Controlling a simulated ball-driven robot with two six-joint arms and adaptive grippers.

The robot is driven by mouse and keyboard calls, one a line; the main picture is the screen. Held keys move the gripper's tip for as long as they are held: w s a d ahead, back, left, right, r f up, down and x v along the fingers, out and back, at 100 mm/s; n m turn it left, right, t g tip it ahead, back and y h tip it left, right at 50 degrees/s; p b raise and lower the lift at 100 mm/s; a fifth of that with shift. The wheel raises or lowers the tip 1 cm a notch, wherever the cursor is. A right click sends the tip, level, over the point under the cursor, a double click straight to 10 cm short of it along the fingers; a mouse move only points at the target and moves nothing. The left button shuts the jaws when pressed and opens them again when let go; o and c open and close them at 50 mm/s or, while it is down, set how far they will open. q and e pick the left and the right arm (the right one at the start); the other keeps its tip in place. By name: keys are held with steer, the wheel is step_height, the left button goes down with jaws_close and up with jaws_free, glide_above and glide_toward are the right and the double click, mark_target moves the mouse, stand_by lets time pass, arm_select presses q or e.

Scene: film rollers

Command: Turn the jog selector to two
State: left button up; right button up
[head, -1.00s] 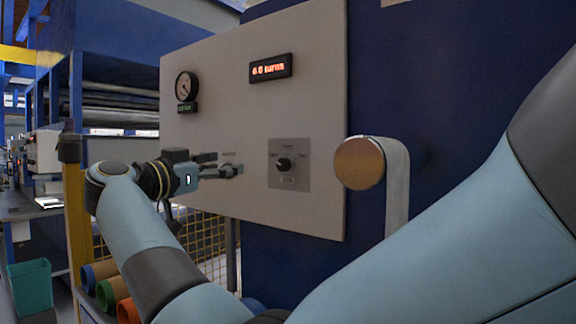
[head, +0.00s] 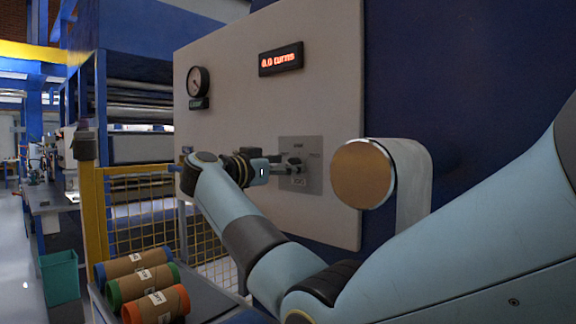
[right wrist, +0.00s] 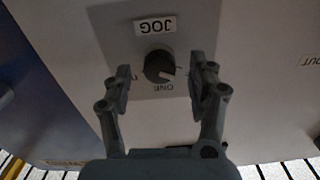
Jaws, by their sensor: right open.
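The jog selector is a dark round knob (right wrist: 158,66) on a grey plate (head: 313,180) fixed to the pale panel. In the right wrist view its pale pointer mark slants to the lower right, beside the upside-down label ONE. The JOG label sits above it there. My right gripper (head: 287,167) is at the plate in the head view, covering most of the knob. In the wrist view the open right gripper (right wrist: 164,78) has one finger on each side of the knob, with gaps visible. The left finger partly hides another label. My left gripper is not in view.
The panel (head: 250,110) carries a round gauge (head: 198,81) and a red display (head: 281,59). A roller with a tan end (head: 362,174) sticks out right of the plate. Several film rolls (head: 140,285) lie at the lower left by a yellow mesh fence (head: 140,213).

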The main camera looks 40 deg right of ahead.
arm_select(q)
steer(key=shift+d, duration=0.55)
arm_select(e)
steer(key=shift+d, duration=0.45)
steer(key=shift+c, duration=0.3)
steer(key=c, duration=1.1)
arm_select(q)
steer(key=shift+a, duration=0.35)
